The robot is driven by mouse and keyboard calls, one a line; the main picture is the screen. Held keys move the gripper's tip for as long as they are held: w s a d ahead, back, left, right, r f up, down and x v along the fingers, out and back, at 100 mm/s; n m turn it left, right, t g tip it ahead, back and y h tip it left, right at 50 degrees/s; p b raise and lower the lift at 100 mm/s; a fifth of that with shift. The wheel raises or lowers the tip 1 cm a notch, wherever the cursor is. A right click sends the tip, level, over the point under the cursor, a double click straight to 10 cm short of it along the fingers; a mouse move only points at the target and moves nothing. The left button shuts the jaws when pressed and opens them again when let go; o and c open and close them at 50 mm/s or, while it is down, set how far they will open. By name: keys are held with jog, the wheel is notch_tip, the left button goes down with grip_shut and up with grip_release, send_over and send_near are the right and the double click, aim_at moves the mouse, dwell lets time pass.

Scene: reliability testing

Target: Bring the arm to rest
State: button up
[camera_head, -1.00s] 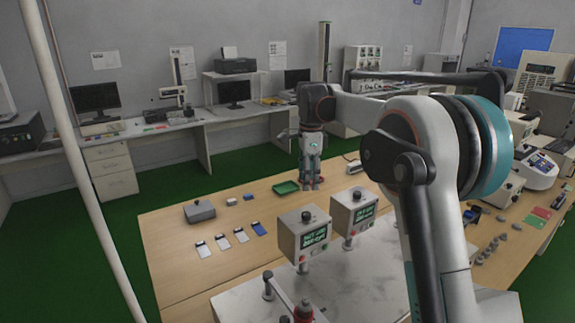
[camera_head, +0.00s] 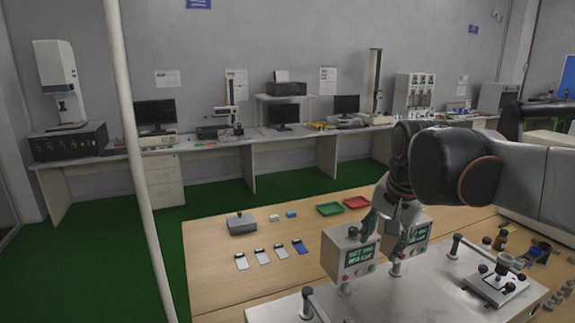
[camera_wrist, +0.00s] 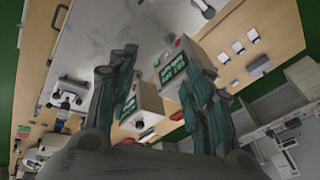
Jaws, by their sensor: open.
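The left control box (camera_head: 352,254) has a green text screen. The right control box (camera_head: 416,236) is partly hidden behind my gripper. In the wrist view one box's screen (camera_wrist: 172,68) shows between the fingers. I cannot tell the exact gap between fingers and boxes.
A green tray (camera_head: 330,209) and a red tray (camera_head: 356,202) lie on the table behind the boxes. A grey box (camera_head: 241,224) and several small cards (camera_head: 262,257) lie at left. A white pole (camera_head: 143,170) stands at left. Green floor (camera_head: 225,200) lies beyond.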

jog(key=s+f+n+t+b, duration=0.3)
jog(key=s+f+n+b, duration=0.2)
jog(key=s+f, duration=1)
jog(key=s+n, duration=0.2)
jog(key=n, duration=0.1)
jog(key=shift+s, duration=0.25)
dwell(0.7)
